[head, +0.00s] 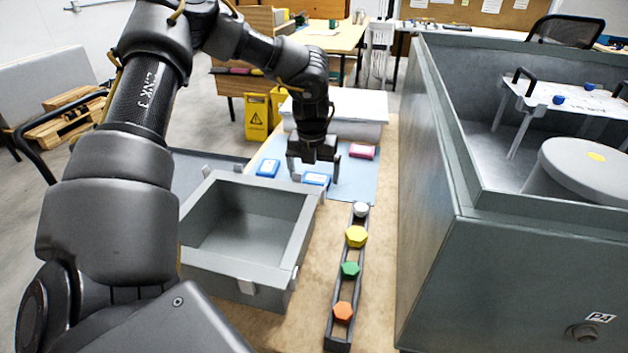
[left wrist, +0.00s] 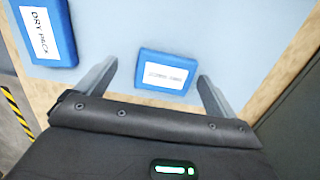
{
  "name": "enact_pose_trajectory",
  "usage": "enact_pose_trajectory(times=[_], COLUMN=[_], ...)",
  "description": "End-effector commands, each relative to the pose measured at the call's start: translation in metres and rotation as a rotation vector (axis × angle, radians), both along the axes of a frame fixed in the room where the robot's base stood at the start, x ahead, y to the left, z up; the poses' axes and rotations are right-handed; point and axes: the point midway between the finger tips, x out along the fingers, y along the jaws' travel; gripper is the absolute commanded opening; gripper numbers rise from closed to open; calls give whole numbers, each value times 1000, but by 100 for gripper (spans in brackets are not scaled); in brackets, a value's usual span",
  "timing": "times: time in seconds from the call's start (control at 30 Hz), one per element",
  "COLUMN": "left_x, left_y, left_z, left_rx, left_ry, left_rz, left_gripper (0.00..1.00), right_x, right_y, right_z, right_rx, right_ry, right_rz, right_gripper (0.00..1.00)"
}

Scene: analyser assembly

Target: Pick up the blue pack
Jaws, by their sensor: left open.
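A blue pack (head: 316,179) with a white label lies on the light blue mat (head: 347,189). My left gripper (head: 313,181) is open above it, with one finger on each side in the head view. In the left wrist view this pack (left wrist: 165,73) lies between the open fingers (left wrist: 158,80), apart from both; its label is too small to read surely. A second blue pack (head: 268,168) lies to its left on the mat; in the left wrist view this one (left wrist: 45,30) has a label reading "DRY PACK". My right gripper is not in view.
A pink pack (head: 362,151) lies at the mat's right. A grey open bin (head: 285,275) stands in front of the mat, next to a rack (head: 338,320) with coloured pieces. A large grey housing (head: 430,230) stands at the right. White stacked slabs (head: 345,105) lie behind.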

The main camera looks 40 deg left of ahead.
Motion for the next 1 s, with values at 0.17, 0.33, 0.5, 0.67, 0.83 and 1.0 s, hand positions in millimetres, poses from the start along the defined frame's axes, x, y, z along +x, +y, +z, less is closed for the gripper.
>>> enact_pose_trajectory(times=[0.17, 0.33, 0.5, 0.67, 0.83, 1.0], left_x=[3, 3, 2, 2, 2, 2], left_y=[-3, -2, -1, -2, -2, -2], left_z=[-8, -9, -9, -9, -8, -7], left_rx=[1, 1, 1, 1, 1, 1], left_ry=[-3, -3, -2, -3, -3, -3], left_rz=[-6, -6, -4, -4, -4, -4], left_gripper=[94, 94, 73, 52, 45, 45], right_x=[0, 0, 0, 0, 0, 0], right_y=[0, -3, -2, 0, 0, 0], right_z=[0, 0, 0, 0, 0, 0], right_rx=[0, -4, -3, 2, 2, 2], right_ry=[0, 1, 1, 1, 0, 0], right_rz=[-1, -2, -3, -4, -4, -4], right_gripper=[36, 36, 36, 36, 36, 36])
